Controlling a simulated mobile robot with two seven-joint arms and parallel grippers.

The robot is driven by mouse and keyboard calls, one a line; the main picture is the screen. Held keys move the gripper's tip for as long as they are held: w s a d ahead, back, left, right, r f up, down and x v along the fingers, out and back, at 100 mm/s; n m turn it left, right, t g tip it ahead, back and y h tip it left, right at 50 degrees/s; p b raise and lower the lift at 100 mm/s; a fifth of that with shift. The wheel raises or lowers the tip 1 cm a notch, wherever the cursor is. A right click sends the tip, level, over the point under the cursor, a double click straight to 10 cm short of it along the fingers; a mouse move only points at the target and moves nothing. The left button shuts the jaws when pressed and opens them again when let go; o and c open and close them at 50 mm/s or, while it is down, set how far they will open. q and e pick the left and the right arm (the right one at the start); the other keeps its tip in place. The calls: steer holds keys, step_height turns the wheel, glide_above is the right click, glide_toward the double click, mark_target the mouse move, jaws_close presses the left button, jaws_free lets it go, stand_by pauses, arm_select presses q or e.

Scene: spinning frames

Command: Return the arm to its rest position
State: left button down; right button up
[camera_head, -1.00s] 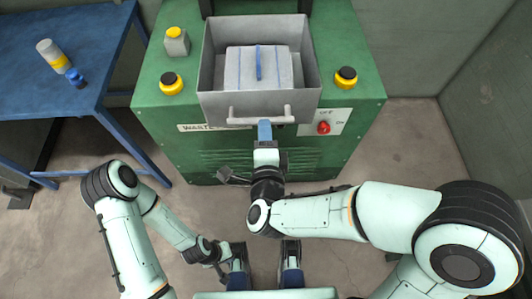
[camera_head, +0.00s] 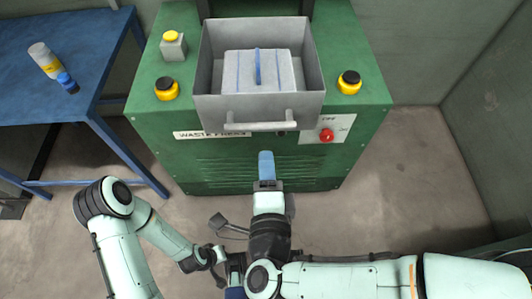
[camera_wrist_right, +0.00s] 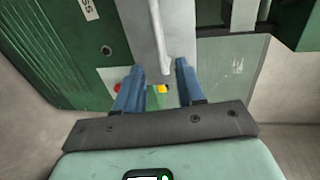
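My right gripper (camera_head: 266,166) is in front of the green waste press, below the drawer handle and apart from it. In the right wrist view my right gripper (camera_wrist_right: 158,80) shows two blue fingers spread apart with nothing between them. My right arm (camera_head: 350,278) reaches in from the lower right. My left arm (camera_head: 120,235) is folded at the lower left. My left gripper is at the bottom edge, mostly hidden behind the right arm, so its fingers cannot be judged.
The green waste press (camera_head: 225,165) has a grey open drawer (camera_head: 210,100) with a handle (camera_head: 258,126), holding a light bundle (camera_head: 240,75). A blue table (camera_head: 90,50) stands left. Floor (camera_head: 400,180) at right is clear.

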steer(key=shift+f, duration=0.1)
